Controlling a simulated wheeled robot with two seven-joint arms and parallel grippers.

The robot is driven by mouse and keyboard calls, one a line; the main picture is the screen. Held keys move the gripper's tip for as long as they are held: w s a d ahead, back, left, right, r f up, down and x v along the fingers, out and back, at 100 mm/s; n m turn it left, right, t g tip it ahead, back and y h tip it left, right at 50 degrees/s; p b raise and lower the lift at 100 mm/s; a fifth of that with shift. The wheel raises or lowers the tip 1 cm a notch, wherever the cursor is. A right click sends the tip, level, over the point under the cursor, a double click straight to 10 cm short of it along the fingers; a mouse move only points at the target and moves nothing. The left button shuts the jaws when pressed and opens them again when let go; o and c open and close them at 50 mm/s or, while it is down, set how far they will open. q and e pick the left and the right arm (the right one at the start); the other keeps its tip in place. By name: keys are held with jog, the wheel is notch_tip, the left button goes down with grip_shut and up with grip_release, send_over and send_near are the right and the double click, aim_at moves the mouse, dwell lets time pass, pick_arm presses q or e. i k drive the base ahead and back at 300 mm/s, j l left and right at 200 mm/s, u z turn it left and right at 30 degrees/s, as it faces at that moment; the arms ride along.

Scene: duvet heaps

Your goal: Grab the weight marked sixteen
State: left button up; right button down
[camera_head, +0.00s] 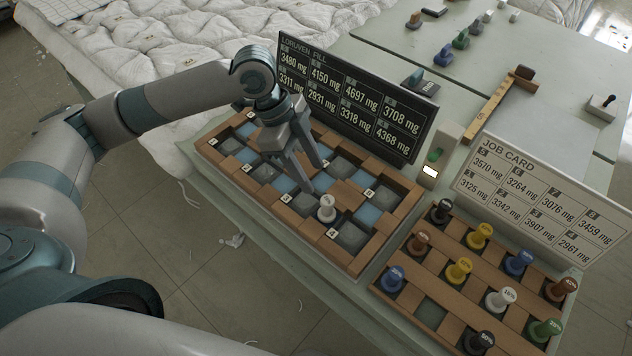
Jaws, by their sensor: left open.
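My left gripper (314,178) is open and points down over the wooden compartment tray (232,178), its fingertips just above and behind a pale weight (326,208) near the tray's front. It is apart from that weight and holds nothing. The pale weight stands upright; its mark is too small to read surely. In the right-hand wooden rack (462,304), a white weight (500,299) has a mark that looks like 16, though it is small. Beside it stand yellow (459,270), blue, black, brown and green (545,329) weights. My right gripper is not in view.
A dark figures board (350,100) stands behind the compartment tray, and a white job card (535,195) behind the rack. A wooden bar (488,112) and stamps lie farther back. White duvets (140,50) heap at upper left.

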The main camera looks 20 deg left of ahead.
aim_at(496, 302)
jog(key=z, duration=1.1)
